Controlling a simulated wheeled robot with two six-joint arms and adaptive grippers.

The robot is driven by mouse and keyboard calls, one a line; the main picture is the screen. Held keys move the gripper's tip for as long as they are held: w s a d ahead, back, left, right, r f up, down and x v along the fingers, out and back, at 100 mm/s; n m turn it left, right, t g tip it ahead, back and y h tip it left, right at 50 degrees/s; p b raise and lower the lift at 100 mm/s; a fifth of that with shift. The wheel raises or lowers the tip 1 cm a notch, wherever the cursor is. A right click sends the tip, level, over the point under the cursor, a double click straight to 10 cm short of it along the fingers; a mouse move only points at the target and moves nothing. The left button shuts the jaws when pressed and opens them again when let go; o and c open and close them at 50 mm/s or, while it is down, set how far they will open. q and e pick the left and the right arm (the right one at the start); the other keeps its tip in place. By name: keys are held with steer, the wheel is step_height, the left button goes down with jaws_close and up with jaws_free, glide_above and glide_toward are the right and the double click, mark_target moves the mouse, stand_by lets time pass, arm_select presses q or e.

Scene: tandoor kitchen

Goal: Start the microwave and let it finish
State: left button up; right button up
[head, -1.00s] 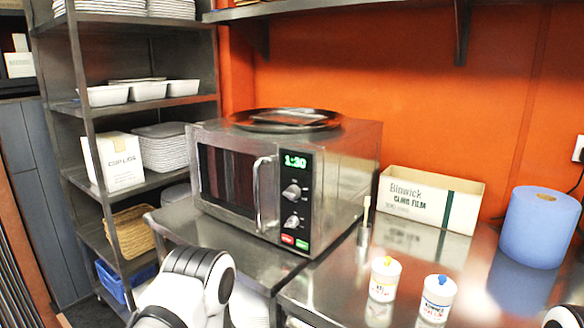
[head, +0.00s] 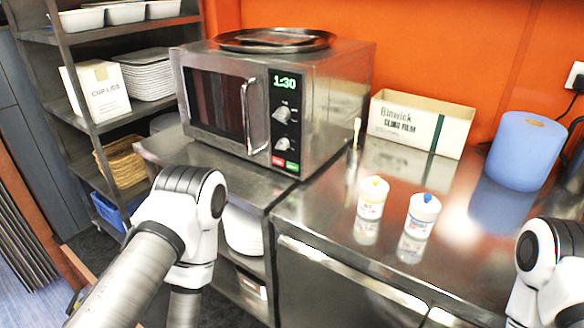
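The steel microwave (head: 325,95) stands on a steel counter, with its door (head: 218,102) shut. Its green display (head: 286,82) reads 1:30. Below the display are two knobs, then a red button (head: 278,161) and a green button (head: 292,167) at the bottom of the panel. A vertical handle (head: 257,115) runs beside the panel. My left arm comes in at the lower left, below and in front of the microwave, and part of my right arm shows at the right edge. Neither gripper's fingers show.
A round dark tray (head: 275,40) lies on the microwave. To the right are two small white bottles (head: 372,198), (head: 419,214), a film box (head: 420,122) and a blue paper roll (head: 525,150). Shelves (head: 100,125) with dishes stand at the left. The counter front right is clear.

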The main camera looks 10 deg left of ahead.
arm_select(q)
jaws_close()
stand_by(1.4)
